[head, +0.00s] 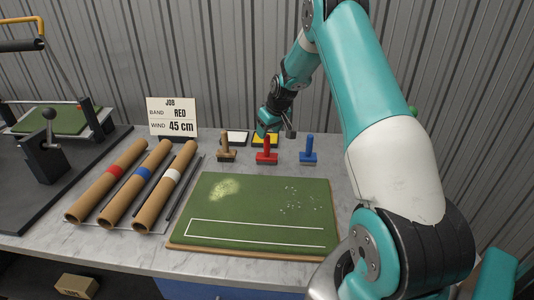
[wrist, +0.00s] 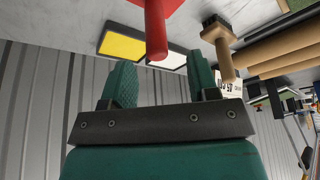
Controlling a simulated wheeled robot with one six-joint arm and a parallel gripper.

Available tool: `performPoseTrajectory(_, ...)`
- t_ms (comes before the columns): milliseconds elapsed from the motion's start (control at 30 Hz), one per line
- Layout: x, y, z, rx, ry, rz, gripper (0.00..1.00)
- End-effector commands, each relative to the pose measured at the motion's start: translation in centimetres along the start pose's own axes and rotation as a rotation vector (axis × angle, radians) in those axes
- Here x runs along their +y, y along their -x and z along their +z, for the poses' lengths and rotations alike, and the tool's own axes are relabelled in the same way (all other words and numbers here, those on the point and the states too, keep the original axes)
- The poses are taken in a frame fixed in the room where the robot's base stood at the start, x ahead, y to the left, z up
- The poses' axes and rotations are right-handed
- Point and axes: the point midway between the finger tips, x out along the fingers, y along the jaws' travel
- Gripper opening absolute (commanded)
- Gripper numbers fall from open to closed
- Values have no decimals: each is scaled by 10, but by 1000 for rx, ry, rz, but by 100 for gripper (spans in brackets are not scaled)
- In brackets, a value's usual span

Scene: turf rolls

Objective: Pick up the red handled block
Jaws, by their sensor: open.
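The red handled block (head: 266,157) stands upright on the grey table, behind the turf board, between a tan handled brush and a blue handled block. In the wrist view its red handle (wrist: 155,32) points toward my gripper (wrist: 160,72), and the handle's tip shows between the two green fingertips. My gripper (head: 277,124) is open and empty, just above and behind the block in the head view. I cannot tell whether the handle tip is inside the jaws or only in line with them.
The tan brush (head: 226,154) stands left and the blue handled block (head: 309,154) right. A yellow pad (head: 265,141) and a white pad (head: 234,138) lie behind. The green turf board (head: 250,215) is in front. Several cardboard rolls (head: 150,180) lie left, below a "RED 45 cm" sign (head: 172,116).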

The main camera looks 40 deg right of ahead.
Motion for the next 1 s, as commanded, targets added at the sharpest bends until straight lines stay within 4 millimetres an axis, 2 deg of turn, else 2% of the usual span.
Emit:
performPoseTrajectory(167,1,-10,0,0,0,0,54)
performPoseTrajectory(500,3,-54,1,1,-1,0,54)
performPoseTrajectory(767,3,-57,2,1,-1,0,54)
performPoseTrajectory(1000,3,-57,2,1,-1,0,0)
